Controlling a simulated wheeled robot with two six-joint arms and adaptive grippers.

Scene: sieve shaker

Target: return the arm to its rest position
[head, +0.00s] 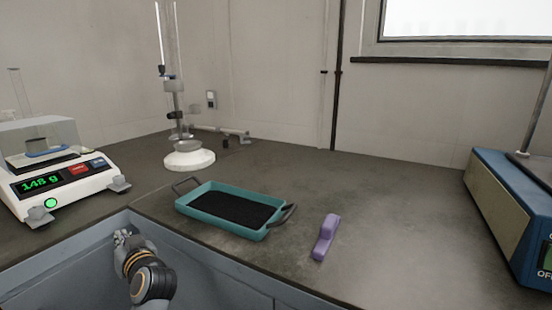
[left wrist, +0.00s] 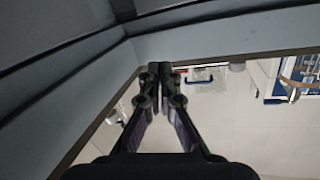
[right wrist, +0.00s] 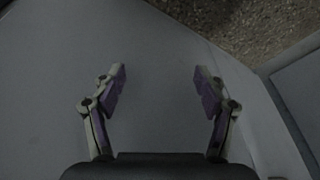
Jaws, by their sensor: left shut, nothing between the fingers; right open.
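My left gripper (head: 122,238) shows low at the left in the head view, in front of the grey bench front and beside the counter's inner corner. In the left wrist view its fingers (left wrist: 160,70) are closed together with nothing between them. My right gripper is outside the head view. In the right wrist view its fingers (right wrist: 160,85) stand wide apart and empty, facing a plain grey surface.
The counter holds a balance (head: 60,175) reading about 148 g, a teal tray (head: 268,228) with dark material, a purple object (head: 324,240), a white-based stand (head: 190,160) and a blue machine (head: 500,210). The counter between the purple object and the machine is clear.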

